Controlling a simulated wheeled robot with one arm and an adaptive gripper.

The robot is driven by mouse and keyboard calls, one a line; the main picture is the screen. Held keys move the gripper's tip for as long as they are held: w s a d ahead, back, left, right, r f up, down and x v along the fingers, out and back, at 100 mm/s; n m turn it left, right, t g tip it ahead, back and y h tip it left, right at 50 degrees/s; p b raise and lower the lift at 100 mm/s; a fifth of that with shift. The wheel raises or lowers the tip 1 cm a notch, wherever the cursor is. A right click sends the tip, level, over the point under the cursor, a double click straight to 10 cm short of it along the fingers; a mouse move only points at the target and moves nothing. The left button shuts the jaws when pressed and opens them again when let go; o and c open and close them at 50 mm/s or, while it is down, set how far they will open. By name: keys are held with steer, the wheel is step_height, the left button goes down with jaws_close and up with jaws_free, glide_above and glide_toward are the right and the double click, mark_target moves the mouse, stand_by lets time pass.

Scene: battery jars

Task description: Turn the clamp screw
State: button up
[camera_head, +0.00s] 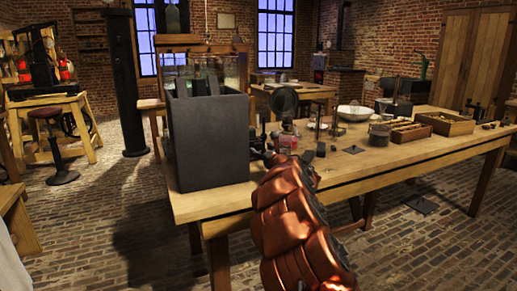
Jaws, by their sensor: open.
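I cannot tell which of these, if any, is the clamp screw. Glass jars (235,72) show behind the box.
The table's front right part is mostly clear. A stool (55,150) stands on the brick floor at left.

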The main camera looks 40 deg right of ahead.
mark_target(260, 147)
steer(key=shift+x, duration=1.7)
jaws_close()
